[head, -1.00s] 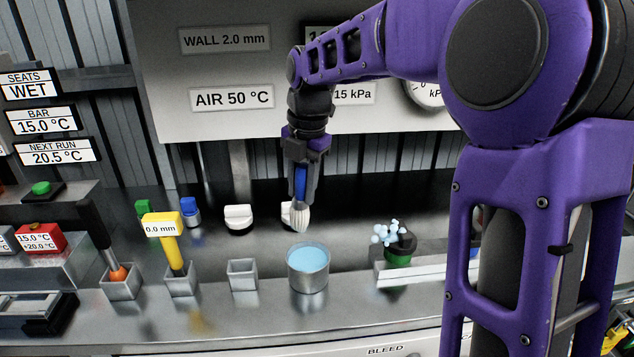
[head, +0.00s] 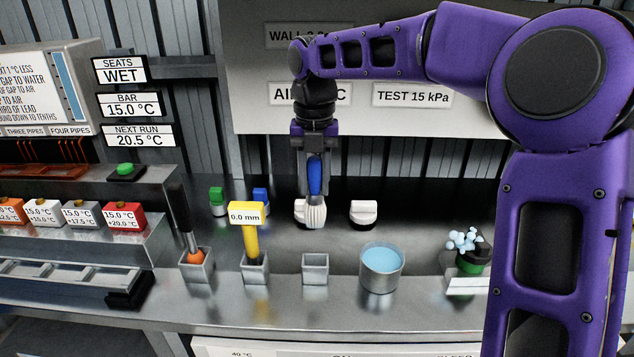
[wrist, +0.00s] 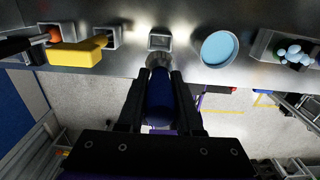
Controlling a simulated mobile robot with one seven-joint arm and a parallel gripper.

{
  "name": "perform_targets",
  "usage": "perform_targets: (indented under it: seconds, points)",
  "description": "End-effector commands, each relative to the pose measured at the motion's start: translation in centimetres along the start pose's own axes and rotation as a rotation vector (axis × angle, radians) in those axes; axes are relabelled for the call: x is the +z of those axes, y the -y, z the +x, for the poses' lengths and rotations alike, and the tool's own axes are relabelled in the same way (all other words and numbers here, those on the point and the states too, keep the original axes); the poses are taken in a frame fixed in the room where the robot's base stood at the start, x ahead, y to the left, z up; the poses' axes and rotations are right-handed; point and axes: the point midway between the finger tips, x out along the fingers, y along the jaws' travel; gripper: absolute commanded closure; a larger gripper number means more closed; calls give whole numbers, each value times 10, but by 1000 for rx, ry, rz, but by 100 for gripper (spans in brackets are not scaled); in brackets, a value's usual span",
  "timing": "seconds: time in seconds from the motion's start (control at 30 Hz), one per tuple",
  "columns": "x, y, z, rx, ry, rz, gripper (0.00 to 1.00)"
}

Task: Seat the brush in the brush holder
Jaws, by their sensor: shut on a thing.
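My gripper (head: 315,180) points down and is shut on the blue handle of the brush (head: 314,176), which also shows in the wrist view (wrist: 160,98). The brush hangs upright with its pale bristles down. An empty square metal cup, apparently the brush holder (head: 315,268), stands on the counter just below the bristles in the head view. In the wrist view the holder (wrist: 160,40) lies just beyond the bristle end, lined up with it sideways. The bristles are above the holder and apart from it. The gap in depth is hard to judge.
Left of the holder, a yellow gauge (head: 247,236) and a black-handled tool with an orange tip (head: 194,255) stand in similar cups. Right of it is a round pot of blue liquid (head: 381,270). The counter front is clear.

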Motion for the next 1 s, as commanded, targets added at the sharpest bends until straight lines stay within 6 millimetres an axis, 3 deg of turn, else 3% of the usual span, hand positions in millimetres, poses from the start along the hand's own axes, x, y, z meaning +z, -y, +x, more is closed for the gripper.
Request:
perform_targets:
  seconds: [0.37,1.0]
  points:
    - [0,0,5,0,-1,2,100]
    - [0,0,59,1,-1,3,100]
